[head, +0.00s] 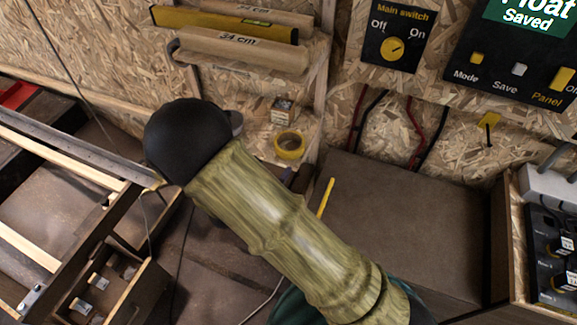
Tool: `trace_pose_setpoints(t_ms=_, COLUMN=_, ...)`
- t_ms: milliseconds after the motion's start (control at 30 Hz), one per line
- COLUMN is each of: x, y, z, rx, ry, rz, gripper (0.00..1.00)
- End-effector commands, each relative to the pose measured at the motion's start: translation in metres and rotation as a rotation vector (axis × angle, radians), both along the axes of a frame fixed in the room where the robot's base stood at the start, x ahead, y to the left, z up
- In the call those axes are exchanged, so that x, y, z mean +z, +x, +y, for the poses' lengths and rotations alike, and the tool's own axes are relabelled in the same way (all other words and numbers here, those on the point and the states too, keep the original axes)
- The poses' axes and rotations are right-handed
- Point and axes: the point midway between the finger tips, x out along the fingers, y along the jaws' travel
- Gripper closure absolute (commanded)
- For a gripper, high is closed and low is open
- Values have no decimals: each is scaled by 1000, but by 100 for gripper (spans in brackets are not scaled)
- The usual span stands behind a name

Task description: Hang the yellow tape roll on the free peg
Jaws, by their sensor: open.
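The yellow tape roll (290,155) shows in the head view as a ring against the chipboard, right of the dark round end of my arm. Whether it lies on a surface or hangs there is hard to tell. A short yellow peg (489,120) sticks out of the chipboard wall at the right, below the switch panel, with nothing hanging on it. My arm crosses the middle of the view, ending in a black ball shape well left of the roll. My gripper's fingers cannot be made out; they are hidden behind the arm or out of view.
A small box (283,110) is just above the roll. A control box (555,250) stands at the right edge, frames at left.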

Motion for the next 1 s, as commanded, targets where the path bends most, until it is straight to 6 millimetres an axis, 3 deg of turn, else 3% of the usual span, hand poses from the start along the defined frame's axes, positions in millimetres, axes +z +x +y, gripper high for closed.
trace_pose_setpoints(t_ms=200, x=3, y=1, z=-12, rx=-46, ry=18, rz=7, gripper=0)
trace_pose_setpoints(t_ms=267, x=6, y=1, z=-27, rx=-112, ry=46, rz=17, gripper=0)
trace_pose_setpoints(t_ms=367, x=14, y=-2, z=-67, rx=-293, ry=129, rz=43, gripper=0)
trace_pose_setpoints(t_ms=500, x=25, y=-25, z=-133, rx=-642, ry=316, rz=86, gripper=0)
trace_pose_setpoints(t_ms=700, x=38, y=-71, z=-193, rx=-1131, ry=646, rz=101, gripper=0)
trace_pose_setpoints(t_ms=1000, x=65, y=-119, z=-221, rx=-1762, ry=1239, rz=-21, gripper=0)
